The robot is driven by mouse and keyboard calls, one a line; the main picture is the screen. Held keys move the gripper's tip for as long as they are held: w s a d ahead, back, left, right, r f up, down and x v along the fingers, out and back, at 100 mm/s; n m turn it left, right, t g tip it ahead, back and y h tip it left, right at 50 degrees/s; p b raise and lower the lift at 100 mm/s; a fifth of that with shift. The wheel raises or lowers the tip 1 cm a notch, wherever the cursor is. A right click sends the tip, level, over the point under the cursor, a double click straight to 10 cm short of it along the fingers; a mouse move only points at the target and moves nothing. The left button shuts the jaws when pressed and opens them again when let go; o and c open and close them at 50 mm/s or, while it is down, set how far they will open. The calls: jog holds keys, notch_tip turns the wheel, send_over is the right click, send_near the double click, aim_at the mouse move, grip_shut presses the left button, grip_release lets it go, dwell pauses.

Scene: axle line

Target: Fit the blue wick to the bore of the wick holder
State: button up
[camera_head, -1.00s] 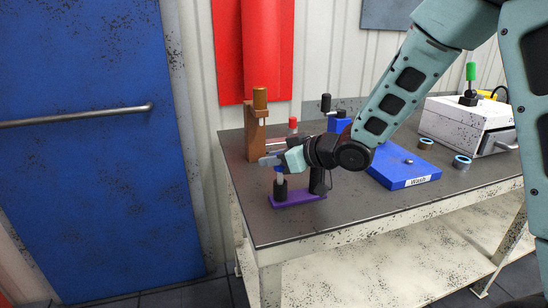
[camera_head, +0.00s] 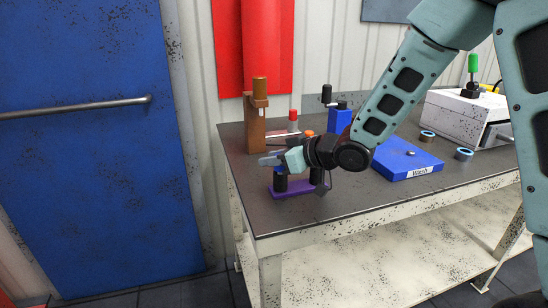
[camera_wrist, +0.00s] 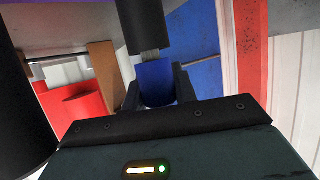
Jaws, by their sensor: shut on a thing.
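The blue wick (camera_wrist: 155,82) is between my gripper's jaws (camera_wrist: 160,88) in the wrist view. A short grey stem (camera_wrist: 150,56) shows between it and a black cylinder (camera_wrist: 143,25), lined up with it. The stem's end is hidden, apparently inside the cylinder. In the head view the wick (camera_head: 280,170) is a small blue patch under my gripper (camera_head: 271,160), just above the black cylinder (camera_head: 281,184). That cylinder stands on a purple base (camera_head: 299,189), which I take as the wick holder. My gripper is shut on the wick.
A brown stand (camera_head: 254,128) and a red-topped piece (camera_head: 293,121) stand behind my gripper. A second black post (camera_head: 316,176) rises close on the right. A blue Wash tray (camera_head: 390,171), two rings and a white box (camera_head: 458,115) lie further right. The table's front is clear.

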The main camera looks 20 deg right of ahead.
jog(key=shift+f+b, duration=0.3)
jog(key=shift+f, duration=0.2)
jog(key=o, duration=1)
jog(key=shift+b+v, duration=0.4)
jog(key=shift+v, duration=8.35)
